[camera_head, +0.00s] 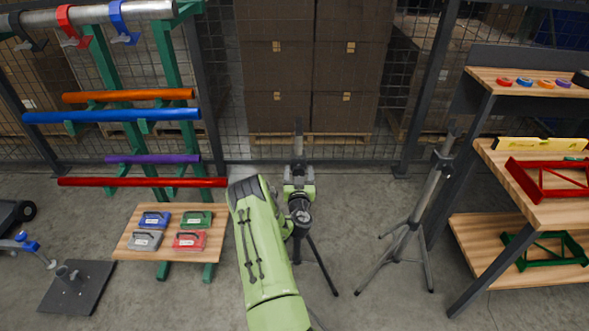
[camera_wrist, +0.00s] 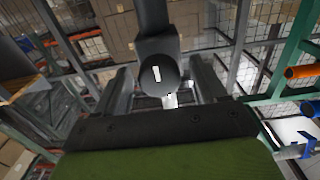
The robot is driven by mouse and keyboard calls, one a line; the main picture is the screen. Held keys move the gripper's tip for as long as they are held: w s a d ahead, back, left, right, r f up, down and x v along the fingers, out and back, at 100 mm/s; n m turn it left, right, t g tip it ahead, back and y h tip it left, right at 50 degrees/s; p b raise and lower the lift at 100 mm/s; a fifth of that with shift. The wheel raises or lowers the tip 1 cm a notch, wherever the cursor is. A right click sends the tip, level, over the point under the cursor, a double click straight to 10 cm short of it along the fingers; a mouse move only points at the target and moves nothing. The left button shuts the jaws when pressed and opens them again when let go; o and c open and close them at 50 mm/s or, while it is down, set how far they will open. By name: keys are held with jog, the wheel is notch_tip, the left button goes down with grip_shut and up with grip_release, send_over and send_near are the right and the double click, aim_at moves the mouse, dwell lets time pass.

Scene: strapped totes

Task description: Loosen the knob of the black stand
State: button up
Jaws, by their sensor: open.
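The black stand is mostly hidden behind my green arm in the head view. Its dark legs (camera_head: 322,265) show below the arm and its post top (camera_head: 298,130) above my gripper (camera_head: 299,175). In the wrist view, the stand's upright post (camera_wrist: 152,18) runs down to a round black knob (camera_wrist: 151,69) with a white mark on its face. My gripper (camera_wrist: 160,85) is open, with one finger on each side of the knob. A gap shows between the knob and each finger.
A grey tripod stand (camera_head: 408,215) is close on the right, beside the shelf unit (camera_head: 535,210). A low wooden bench (camera_head: 130,244) with several coloured cases is on the left. A mesh fence (camera_head: 222,80) and stacked boxes (camera_head: 277,65) are behind.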

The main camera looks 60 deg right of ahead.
jog(key=shift+s, duration=0.1)
jog(key=shift+c, duration=0.6)
jog(key=c, duration=0.9)
jog(key=shift+c, duration=0.2)
